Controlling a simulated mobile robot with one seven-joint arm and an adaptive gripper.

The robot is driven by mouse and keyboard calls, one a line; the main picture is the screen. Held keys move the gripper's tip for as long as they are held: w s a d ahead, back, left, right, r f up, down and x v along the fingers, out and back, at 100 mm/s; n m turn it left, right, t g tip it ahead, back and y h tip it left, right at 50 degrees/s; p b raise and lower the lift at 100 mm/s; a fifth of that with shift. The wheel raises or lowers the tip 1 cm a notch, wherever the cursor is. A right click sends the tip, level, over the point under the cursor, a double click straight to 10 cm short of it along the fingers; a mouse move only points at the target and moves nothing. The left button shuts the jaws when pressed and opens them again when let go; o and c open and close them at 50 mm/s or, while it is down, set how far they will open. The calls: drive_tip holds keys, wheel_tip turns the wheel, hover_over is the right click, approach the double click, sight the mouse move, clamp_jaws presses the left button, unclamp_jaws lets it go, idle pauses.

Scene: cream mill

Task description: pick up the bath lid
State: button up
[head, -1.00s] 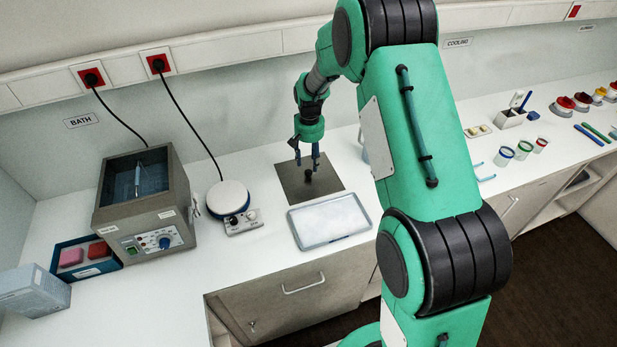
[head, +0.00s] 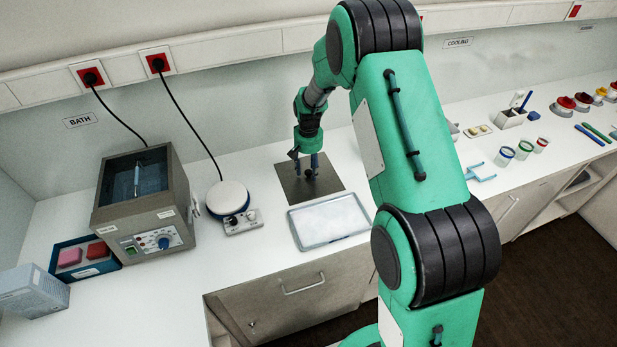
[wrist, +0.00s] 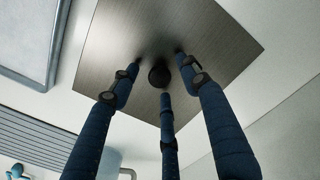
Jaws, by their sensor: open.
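The bath lid is a flat grey metal plate (head: 325,183) with a small black knob at its middle. It lies on the white bench, behind the white tray. My gripper (head: 306,172) points down over the plate, with its fingers around or just above the knob. In the wrist view, the blue fingers of my gripper (wrist: 165,85) are spread apart around the black knob (wrist: 159,75), and the brushed plate (wrist: 225,45) fills the middle. The fingers look open. I cannot tell whether any finger touches the knob.
The bath (head: 150,200), a grey box with water and a thermometer, stands at left. A hotplate with a round white top (head: 228,197) sits between it and the plate. The tray (head: 330,220) lies just in front. Cups (head: 524,149) stand at right.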

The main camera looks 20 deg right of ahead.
sight(309, 172)
drive_tip(key=c, duration=1.2)
clamp_jaws()
drive_tip(key=shift+r, duration=0.15)
drive_tip(key=shift+r, duration=0.55)
drive_tip(key=shift+s+r, duration=0.15)
drive_tip(key=shift+r, duration=0.45)
drive_tip(key=shift+s+r, duration=0.15)
drive_tip(key=shift+r, duration=0.45)
drive_tip(key=s, duration=0.5)
drive_tip(key=s+a+r, duration=0.1)
drive_tip(key=s, duration=0.4)
drive_tip(key=s+p, duration=0.1)
drive_tip(key=s, duration=0.4)
drive_tip(key=shift+s+a+r, duration=0.15)
drive_tip(key=shift+s+a, duration=0.05)
drive_tip(key=shift+a, duration=0.05)
drive_tip(key=shift+w, duration=0.1)
